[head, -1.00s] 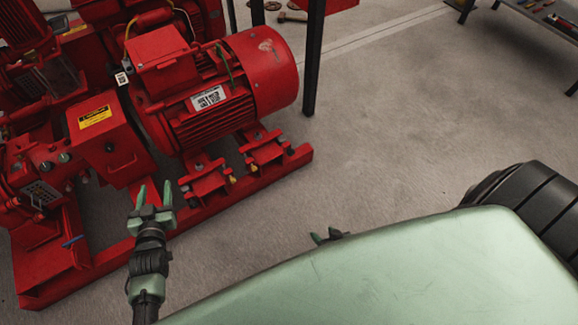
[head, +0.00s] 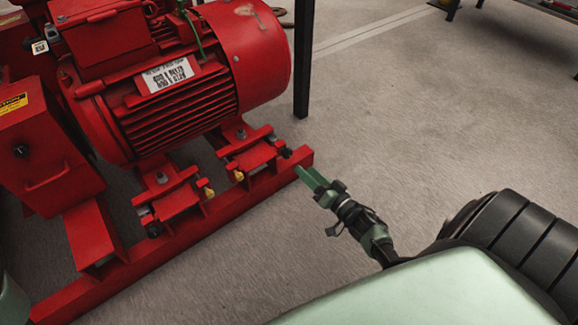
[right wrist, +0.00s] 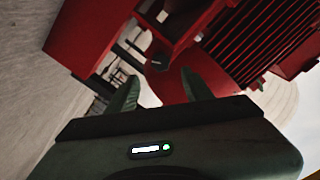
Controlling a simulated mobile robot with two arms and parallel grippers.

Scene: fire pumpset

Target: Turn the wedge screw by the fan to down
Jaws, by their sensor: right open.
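The red motor (head: 180,80) stands on a red base rail (head: 240,200), with its rounded fan end (head: 262,60) at the right. Under the fan end is a red foot mount (head: 255,158) with a dark screw head (head: 285,152) at its right end and a small yellow part at its left. My right gripper (head: 308,178) is open, just right of that mount near the rail's end. In the right wrist view, a dark screw head (right wrist: 158,63) lies ahead between the spread green fingertips (right wrist: 157,84), apart from them. My left gripper is out of view.
A second foot mount (head: 172,200) with a dark screw (head: 154,230) sits farther left on the rail. A red box (head: 40,150) with a handle stands at left. A black post (head: 302,70) rises behind the rail's end.

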